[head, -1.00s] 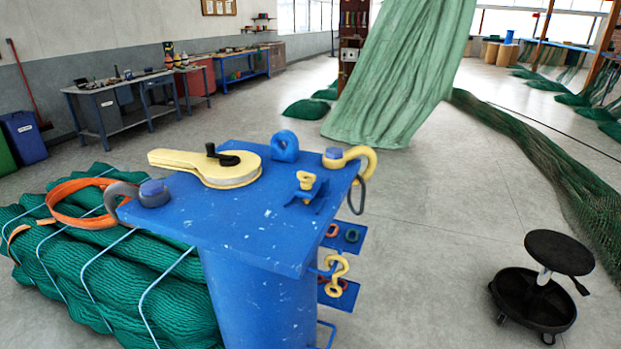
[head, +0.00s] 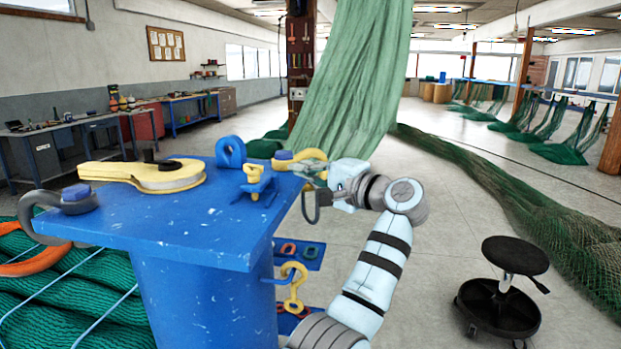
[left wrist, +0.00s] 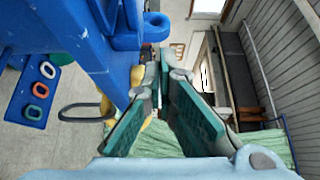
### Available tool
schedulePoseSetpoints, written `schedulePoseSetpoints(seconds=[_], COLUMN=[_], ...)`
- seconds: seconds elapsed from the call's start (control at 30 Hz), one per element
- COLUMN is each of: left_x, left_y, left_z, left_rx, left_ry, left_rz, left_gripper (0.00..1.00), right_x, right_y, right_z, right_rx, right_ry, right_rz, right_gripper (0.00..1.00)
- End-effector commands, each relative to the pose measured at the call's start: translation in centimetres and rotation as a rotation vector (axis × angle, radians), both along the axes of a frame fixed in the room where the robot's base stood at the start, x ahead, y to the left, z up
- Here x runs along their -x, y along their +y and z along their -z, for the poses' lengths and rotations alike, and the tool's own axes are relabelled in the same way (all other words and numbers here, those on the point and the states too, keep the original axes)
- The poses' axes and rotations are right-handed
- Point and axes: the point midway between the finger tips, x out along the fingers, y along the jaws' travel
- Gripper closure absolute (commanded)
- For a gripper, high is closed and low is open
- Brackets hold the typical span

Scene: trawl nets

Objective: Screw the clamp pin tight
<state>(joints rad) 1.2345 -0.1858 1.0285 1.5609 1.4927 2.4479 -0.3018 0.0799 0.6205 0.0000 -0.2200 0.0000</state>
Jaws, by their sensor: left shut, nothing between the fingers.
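A small blue clamp (head: 255,190) with a yellow pin (head: 253,171) stands upright near the right edge of the blue bench top (head: 185,215). I cannot tell how tight the pin is. At the back right corner lies a yellow hook (head: 312,156) with a blue cap, and a dark link hangs there (head: 309,207). My left gripper (head: 318,176) is shut and empty, beside that corner and right of the clamp. In the left wrist view its fingers (left wrist: 163,75) are close to the bench edge and yellow parts (left wrist: 115,85). My right gripper is not in view.
A yellow flat tool (head: 140,177), a blue ring block (head: 231,152) and a grey shackle (head: 45,212) are on the bench. Below hang blue shelves with rings (head: 310,252) and a yellow hook (head: 293,285). A black stool (head: 500,305) stands right; floor between is clear.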

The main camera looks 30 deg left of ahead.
Motion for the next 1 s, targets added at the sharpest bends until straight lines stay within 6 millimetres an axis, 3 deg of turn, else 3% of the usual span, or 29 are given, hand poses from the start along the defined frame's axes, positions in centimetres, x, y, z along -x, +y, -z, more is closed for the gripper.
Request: schedulePoseSetpoints(seconds=[0.27, 0.4, 0.53, 1.0], left_x=[-1.2, 1.2, 2.4, 2.7], left_y=[5.9, 5.3, 5.2, 5.3], left_z=[-0.2, 0.0, 0.0, 0.0], left_rx=[-0.004, -0.002, -0.004, -0.004], left_ry=[0.003, 0.0, 0.002, 0.004], left_rz=[-0.004, 0.0, 0.0, 0.001], left_gripper=[1.0, 1.0, 1.0, 1.0], right_x=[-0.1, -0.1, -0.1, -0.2], right_y=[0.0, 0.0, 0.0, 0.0], right_z=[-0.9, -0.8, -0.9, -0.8], right_rx=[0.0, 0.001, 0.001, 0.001], right_ry=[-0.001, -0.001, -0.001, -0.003], right_rz=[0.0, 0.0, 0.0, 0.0], right_gripper=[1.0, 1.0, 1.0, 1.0])
